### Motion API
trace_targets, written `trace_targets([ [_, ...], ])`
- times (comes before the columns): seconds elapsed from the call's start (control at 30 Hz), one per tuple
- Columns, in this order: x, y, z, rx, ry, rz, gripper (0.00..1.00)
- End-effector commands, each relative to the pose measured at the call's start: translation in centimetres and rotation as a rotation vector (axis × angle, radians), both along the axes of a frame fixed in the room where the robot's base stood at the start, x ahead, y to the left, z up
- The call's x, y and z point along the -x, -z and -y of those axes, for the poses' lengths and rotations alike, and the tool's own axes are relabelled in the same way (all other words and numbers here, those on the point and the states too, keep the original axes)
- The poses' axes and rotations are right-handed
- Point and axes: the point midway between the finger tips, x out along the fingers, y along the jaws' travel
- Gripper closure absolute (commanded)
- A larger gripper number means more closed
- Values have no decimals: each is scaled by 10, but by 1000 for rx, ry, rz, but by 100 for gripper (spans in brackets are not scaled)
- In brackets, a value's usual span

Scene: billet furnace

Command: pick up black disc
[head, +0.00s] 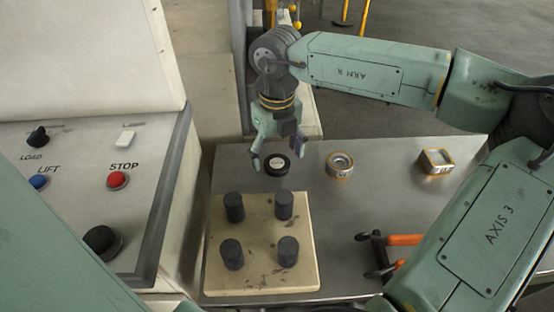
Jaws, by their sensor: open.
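The black disc (277,165) lies on the grey metal table near its back left edge. It is round and black with a pale label on its top. My gripper (275,161) points down above the disc, with one finger at the disc's left and the other over its right back side. The fingers are apart and nothing is seen between them. Whether the fingertips touch the disc cannot be told from this view.
A cream board (262,245) with several black upright pegs stands in front of the disc. A round metal ring (339,165) and a square metal piece (436,162) lie to the right. An orange-handled tool (402,240) lies front right. A control panel (75,195) stands left.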

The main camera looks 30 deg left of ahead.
Motion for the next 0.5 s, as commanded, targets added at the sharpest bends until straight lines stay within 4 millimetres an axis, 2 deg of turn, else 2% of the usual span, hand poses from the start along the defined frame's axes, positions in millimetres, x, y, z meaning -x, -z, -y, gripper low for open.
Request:
trace_targets([
  [0.13,0,14,0,-1,-1,0,26],
  [0.37,-1,18,0,0,1,1,26],
  [0.5,-1,18,0,0,1,1,33],
])
